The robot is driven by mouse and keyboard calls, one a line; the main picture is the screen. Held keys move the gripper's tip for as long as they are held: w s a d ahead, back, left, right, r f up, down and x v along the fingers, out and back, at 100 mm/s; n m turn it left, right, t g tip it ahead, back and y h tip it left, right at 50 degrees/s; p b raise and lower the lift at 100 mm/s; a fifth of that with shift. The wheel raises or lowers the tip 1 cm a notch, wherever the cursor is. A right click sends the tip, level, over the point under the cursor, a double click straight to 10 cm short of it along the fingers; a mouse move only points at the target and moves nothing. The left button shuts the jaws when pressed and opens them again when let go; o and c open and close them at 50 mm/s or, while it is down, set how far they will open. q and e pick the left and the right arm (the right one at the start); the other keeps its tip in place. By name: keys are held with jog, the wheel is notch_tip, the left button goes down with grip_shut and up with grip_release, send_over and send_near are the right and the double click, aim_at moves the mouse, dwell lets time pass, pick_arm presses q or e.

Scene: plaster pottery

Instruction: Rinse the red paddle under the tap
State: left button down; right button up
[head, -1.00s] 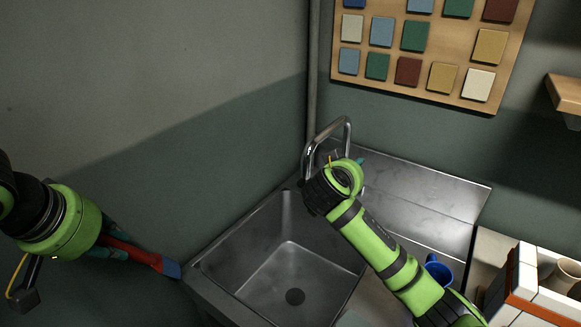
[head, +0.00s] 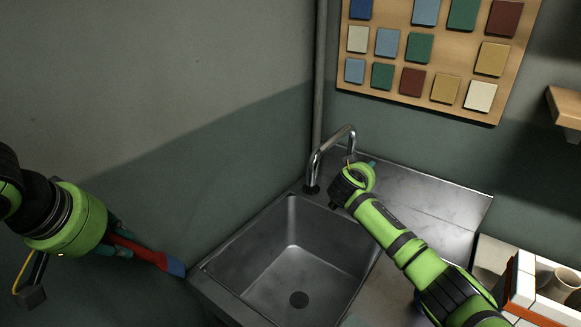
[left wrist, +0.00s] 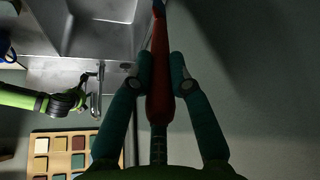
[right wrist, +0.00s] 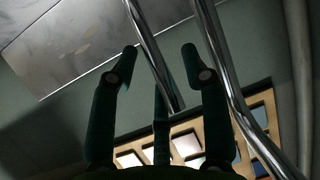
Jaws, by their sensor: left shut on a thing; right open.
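The red paddle (head: 140,252) has a blue tip and points right, toward the sink's left front corner. My left gripper (head: 118,247) is shut on it, left of the sink (head: 270,255). In the left wrist view the red paddle (left wrist: 160,75) runs between the two teal fingers, its far end over the sink edge. The arched metal tap (head: 318,160) stands at the back of the sink; I see no water. My right gripper (head: 370,165) is just right of the tap, mostly hidden by its wrist.
A metal drainboard (head: 440,200) lies right of the sink. A board of coloured tiles (head: 435,65) hangs on the wall. A tiled box (head: 525,290) with a cup (head: 562,285) stands at the lower right. The sink basin is empty.

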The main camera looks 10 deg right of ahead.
pick_arm(q)
jog(key=shift+s+a, duration=0.1)
